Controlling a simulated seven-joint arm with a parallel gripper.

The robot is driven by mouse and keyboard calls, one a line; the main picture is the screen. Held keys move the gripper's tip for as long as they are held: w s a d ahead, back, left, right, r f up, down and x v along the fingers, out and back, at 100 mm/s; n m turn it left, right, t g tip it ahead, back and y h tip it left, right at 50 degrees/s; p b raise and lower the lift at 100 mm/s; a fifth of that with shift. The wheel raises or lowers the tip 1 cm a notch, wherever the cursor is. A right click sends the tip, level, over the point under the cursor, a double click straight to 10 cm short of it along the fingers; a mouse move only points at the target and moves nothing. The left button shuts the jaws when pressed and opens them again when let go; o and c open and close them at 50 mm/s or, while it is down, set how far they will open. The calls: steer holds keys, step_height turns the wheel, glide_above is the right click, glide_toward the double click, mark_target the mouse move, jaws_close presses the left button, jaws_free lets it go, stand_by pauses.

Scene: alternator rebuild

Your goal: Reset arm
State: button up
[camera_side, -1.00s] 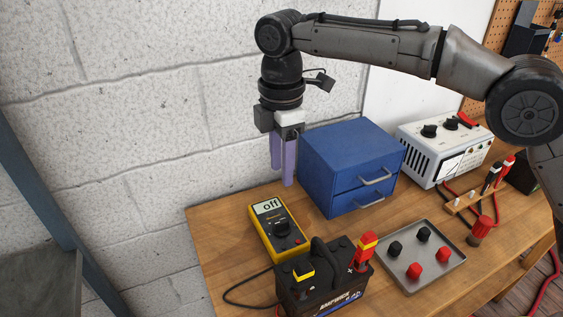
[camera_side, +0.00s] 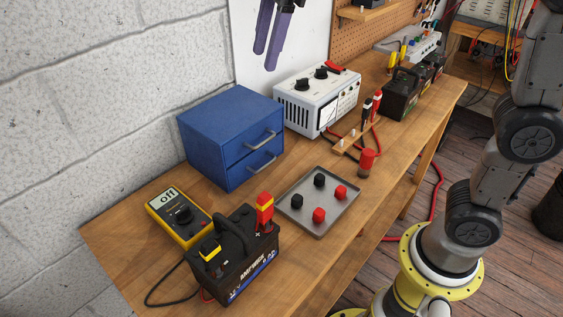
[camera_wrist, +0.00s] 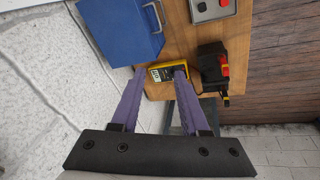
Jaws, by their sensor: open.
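My gripper (camera_side: 272,27) has two purple fingers and hangs high at the top of the side view, above the bench and in front of the white board. The fingers are apart with nothing between them. In the wrist view my gripper (camera_wrist: 160,72) points down toward the bench, with the yellow multimeter (camera_wrist: 168,73) showing beyond the fingertips. The gripper touches nothing. Most of my upper arm is out of the side view; my lower links stand at the right.
The bench (camera_side: 115,237) holds a blue drawer cabinet (camera_side: 215,130), a multimeter (camera_side: 180,214) reading off, a black battery (camera_side: 240,262), a grey tray (camera_side: 330,222) with black and red caps, and a white power unit (camera_side: 310,100). A block wall (camera_side: 110,90) stands behind.

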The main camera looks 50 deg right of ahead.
steer(key=s+d+f+m+t, duration=0.1)
steer(key=s+d+f+m, duration=0.35)
steer(key=s, duration=0.45)
steer(key=s+d+f+m+t, duration=0.2)
steer(key=s+d+f+m, duration=0.15)
steer(key=s+d, duration=0.4)
steer(key=s+a+f+m, duration=0.1)
steer(key=s+f+m, duration=0.3)
steer(key=f+m, duration=0.1)
steer(key=shift+a+f+m+h, duration=0.15)
steer(key=shift+f+m+h, duration=0.2)
steer(key=shift+f, duration=0.4)
